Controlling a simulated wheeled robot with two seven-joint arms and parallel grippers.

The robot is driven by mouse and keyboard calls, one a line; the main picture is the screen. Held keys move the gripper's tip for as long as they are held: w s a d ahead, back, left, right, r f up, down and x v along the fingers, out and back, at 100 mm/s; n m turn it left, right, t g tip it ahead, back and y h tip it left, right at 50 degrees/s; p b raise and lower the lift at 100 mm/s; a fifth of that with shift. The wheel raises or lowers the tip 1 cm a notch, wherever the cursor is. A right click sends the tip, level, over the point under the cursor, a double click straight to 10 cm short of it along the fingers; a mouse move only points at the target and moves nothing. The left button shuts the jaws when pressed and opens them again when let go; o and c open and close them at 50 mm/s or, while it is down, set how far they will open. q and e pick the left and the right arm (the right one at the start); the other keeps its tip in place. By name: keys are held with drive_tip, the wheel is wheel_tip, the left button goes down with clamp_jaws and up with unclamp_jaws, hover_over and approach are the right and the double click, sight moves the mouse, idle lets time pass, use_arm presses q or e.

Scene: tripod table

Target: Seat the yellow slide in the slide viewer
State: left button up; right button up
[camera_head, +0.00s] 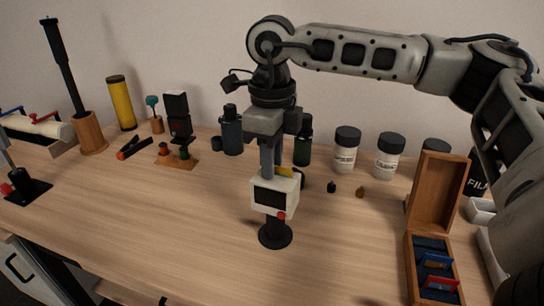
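The slide viewer (275,197) is a small white box with a dark screen and a red button. It stands on a post with a round black base near the table's middle. My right gripper (270,172) points straight down at the viewer's top, its fingers close together. The yellow slide (285,172) shows as a thin strip beside the fingertips at the viewer's top edge; the gripper appears shut on it. The fingers hide part of the slide, and I cannot tell how deep it sits. My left gripper is not in view.
An open wooden box (409,262) with blue and red slides stands at the right front. Dark bottles (232,135) and white jars (345,152) line the back. A yellow tube (122,104) and a wooden-based tool (89,132) stand at left.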

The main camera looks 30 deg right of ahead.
drive_tip(key=shift+r+p, duration=0.3)
drive_tip(key=shift+r, duration=0.4)
wheel_tip(320, 180, up, 11)
idle(0.5)
